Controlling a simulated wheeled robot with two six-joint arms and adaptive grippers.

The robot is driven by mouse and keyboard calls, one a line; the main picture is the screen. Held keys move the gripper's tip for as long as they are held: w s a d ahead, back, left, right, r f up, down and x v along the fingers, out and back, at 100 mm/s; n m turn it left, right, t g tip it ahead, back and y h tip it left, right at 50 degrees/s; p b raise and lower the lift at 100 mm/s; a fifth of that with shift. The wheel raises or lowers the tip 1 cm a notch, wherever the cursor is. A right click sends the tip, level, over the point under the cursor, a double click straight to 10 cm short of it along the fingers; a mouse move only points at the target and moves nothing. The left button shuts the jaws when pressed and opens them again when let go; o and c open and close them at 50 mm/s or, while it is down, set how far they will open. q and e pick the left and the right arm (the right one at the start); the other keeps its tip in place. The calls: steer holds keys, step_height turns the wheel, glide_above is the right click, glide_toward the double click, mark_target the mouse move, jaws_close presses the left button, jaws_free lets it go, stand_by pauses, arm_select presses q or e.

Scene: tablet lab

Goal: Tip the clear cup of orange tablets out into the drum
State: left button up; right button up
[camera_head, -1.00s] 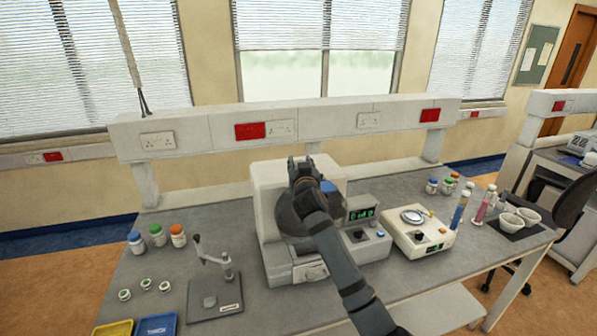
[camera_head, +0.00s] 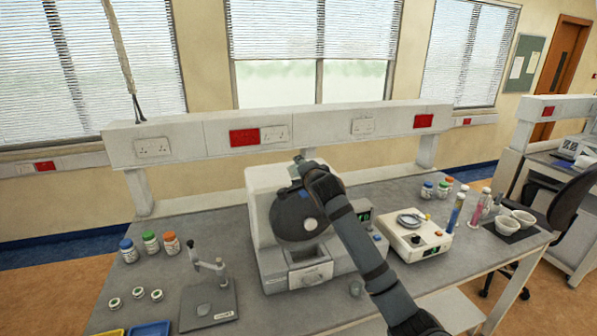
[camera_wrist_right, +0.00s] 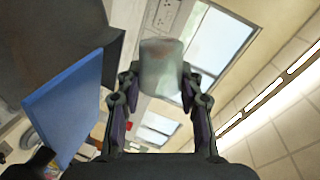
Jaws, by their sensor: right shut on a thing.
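The drum (camera_head: 290,222) is a dark round body on the front of a white machine in the middle of the bench. A pale round spot shows on its face. My right gripper (camera_head: 302,170) is above the drum's upper part, pointing left. In the wrist view it is shut on the clear cup (camera_wrist_right: 161,68), which looks pale and cloudy between the fingers. The room is strongly tilted in that view, so the cup seems tipped over. I make out no orange tablets in or below it. In the head view the cup is mostly hidden. My left gripper is not in view.
A blue panel (camera_wrist_right: 65,103) stands close left of the gripper in the wrist view. A balance (camera_head: 411,236) stands right of the machine. A hand press (camera_head: 210,300) and capped bottles (camera_head: 150,243) are to the left. A small greyish item (camera_head: 356,288) sits in front.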

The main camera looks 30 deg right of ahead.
steer(key=shift+d+f+m+y+b, duration=0.3)
steer(key=shift+m+b, duration=0.2)
steer(key=shift+m, duration=0.7)
arm_select(q)
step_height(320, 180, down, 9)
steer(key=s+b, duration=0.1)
steer(key=b, duration=0.6)
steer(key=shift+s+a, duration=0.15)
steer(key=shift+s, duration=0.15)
arm_select(e)
steer(key=m, duration=0.2)
steer(key=d+m+y, duration=0.1)
steer(key=m, duration=0.1)
steer(key=d+m+y, duration=0.1)
steer(key=m, duration=0.1)
steer(key=shift+s+f+m+t, duration=0.25)
steer(key=shift+f+m+t, duration=0.05)
steer(key=shift+f+t, duration=0.1)
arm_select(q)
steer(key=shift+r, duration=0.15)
arm_select(e)
steer(key=shift+r, duration=0.1)
